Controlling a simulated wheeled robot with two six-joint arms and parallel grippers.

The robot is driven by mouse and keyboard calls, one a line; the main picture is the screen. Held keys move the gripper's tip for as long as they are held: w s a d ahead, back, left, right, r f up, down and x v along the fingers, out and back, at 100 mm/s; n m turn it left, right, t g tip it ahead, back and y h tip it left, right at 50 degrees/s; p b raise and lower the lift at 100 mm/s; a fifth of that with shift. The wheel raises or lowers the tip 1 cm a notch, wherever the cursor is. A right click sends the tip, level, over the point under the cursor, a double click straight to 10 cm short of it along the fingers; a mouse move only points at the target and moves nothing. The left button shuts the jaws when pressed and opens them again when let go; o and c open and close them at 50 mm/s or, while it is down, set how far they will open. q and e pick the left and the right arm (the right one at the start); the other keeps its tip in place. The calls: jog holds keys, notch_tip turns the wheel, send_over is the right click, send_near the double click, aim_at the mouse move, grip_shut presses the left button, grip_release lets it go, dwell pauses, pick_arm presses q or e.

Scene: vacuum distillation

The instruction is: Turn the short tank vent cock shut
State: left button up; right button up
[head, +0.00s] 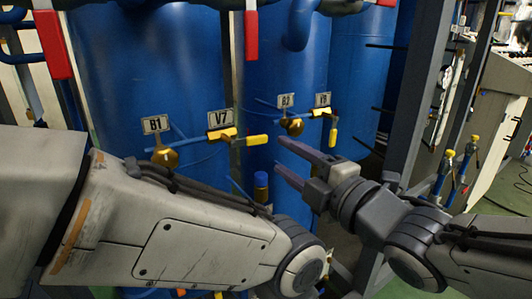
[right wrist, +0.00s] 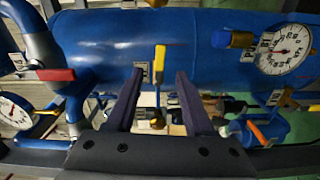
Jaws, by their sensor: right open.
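The vent cock tagged V7 (head: 222,133) is a brass body with a yellow lever (head: 257,140) lying level and pointing right, in front of the blue tanks. My right gripper (head: 278,153) is open, its dark fingers just right of and slightly below the lever's end. In the right wrist view the yellow lever (right wrist: 160,62) shows between the two spread fingers, with a gap on both sides. Its small tag (right wrist: 143,72) is partly hidden by a finger. I cannot tell the depth left between fingertips and lever. My left gripper is out of the picture.
A brass valve tagged B1 (head: 165,157) is left of V7. Another tagged B2 (head: 292,126) and a yellow-levered cock hanging down (head: 333,137) are to the right. A grey frame post (head: 420,85) stands right. My left arm fills the lower left. A gauge (right wrist: 285,48) shows right.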

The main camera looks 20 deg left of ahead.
aim_at(259, 142)
jog(key=x, duration=0.9)
jog(key=shift+w+a+p, duration=0.25)
jog(key=shift+a+p, duration=0.05)
jog(key=shift+a, duration=0.05)
grip_shut()
dwell(0.9)
